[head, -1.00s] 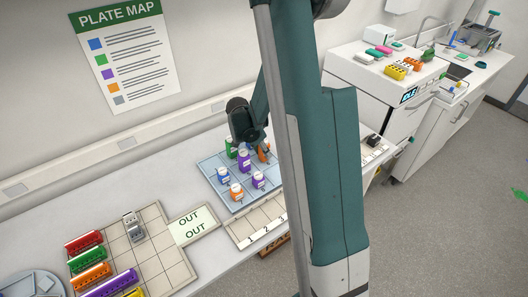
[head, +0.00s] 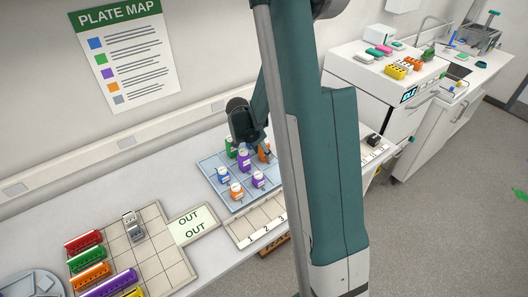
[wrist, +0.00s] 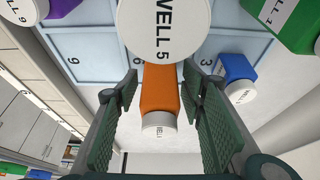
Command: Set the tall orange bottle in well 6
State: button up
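An orange bottle (wrist: 160,92) with a white cap stands between my gripper's fingers in the wrist view, beside the number 6 on the blue well tray (wrist: 98,72). My gripper (wrist: 160,115) looks open, with a narrow gap on each side of the bottle's cap. The digit on that cap is not readable. A large white cap marked "WELL 5" (wrist: 163,28) is close to the camera and hides most of its own bottle. In the head view my gripper (head: 262,152) is low at the tray's back right, and an orange bottle (head: 236,191) stands at its front.
A blue bottle (wrist: 236,75) stands by number 3, right of my fingers. A green bottle (wrist: 282,18) and a purple bottle (wrist: 62,8) are close by. In the head view, a numbered pale rack (head: 245,228) lies in front of the tray, and an OUT mat (head: 193,226) lies left.

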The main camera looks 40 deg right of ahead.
jog(key=shift+r, duration=0.15)
jog(key=v, duration=1.2)
dwell(0.3)
dwell(0.5)
jog(key=s+a+r+n+t+y, duration=0.2)
jog(key=s+a+r+n+t, duration=0.2)
jog(key=s+a+r+n, duration=0.75)
jog(key=s+a+r+n+t+y, duration=0.1)
jog(key=s+a+r+n, duration=0.1)
jog(key=s+a, duration=0.4)
jog(key=s+a+r+n+t+y, duration=0.1)
jog(key=s+a+r+n+t, duration=0.1)
jog(key=s+a, duration=0.4)
jog(key=shift+s+a+r+n, duration=0.35)
jog(key=shift+a+r+n, duration=0.35)
jog(key=shift+n, duration=0.55)
jog(key=shift+f, duration=0.15)
